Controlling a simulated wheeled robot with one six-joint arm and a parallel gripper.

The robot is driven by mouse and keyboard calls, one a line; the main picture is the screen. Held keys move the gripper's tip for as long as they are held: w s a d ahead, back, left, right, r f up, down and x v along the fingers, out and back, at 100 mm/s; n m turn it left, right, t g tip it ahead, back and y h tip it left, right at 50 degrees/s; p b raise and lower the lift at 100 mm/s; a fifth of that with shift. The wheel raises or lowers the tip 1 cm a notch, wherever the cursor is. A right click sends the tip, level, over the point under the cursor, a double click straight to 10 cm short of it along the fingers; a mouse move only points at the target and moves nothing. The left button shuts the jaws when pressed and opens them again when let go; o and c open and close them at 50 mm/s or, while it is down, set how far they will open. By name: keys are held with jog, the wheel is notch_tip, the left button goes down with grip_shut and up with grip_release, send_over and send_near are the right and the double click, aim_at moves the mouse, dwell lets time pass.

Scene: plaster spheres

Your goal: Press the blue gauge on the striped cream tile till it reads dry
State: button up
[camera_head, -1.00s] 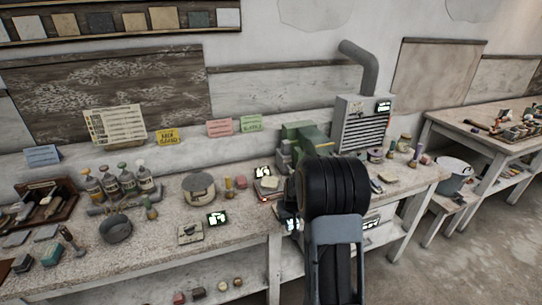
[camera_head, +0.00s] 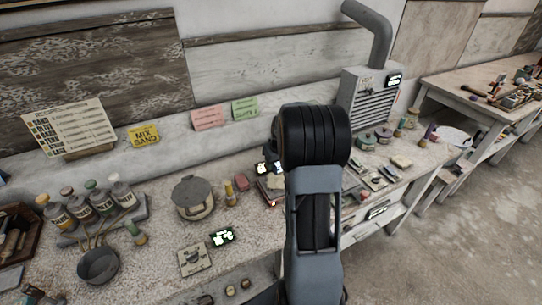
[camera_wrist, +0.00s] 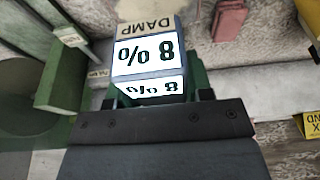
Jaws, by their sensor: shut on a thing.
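In the wrist view my gripper (camera_wrist: 150,98) is shut on the gauge (camera_wrist: 148,58), a small block with a lit white face. The face reads 8 %, upside down in this view. The word DAMP stands on a band just beyond the lit face, with a pale tan patch above it. The gauge's blue colour hardly shows here. I cannot tell whether the gauge touches anything. A small lit display (camera_head: 277,168) shows at the arm's left edge. I cannot make out the striped cream tile for certain.
A lidded pot (camera_head: 193,198), a lit display (camera_head: 222,237) and a marked cream plate (camera_head: 194,260) stand on the bench left of my arm. Bottles (camera_head: 90,203) stand farther left. A grey vented unit (camera_head: 370,95) stands behind, right of my arm.

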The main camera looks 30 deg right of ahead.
aim_at(275, 178)
jog(key=shift+s+d+f+b, duration=0.1)
jog(key=shift+d+f+b, duration=0.1)
jog(key=shift+f+b, duration=1.6)
jog(key=shift+f, duration=1.1)
jog(key=shift+f+b, duration=0.55)
jog(key=shift+b, duration=0.05)
dwell(0.4)
jog(key=shift+r, duration=0.15)
jog(key=shift+r+p, duration=2.15)
jog(key=shift+r, duration=1.3)
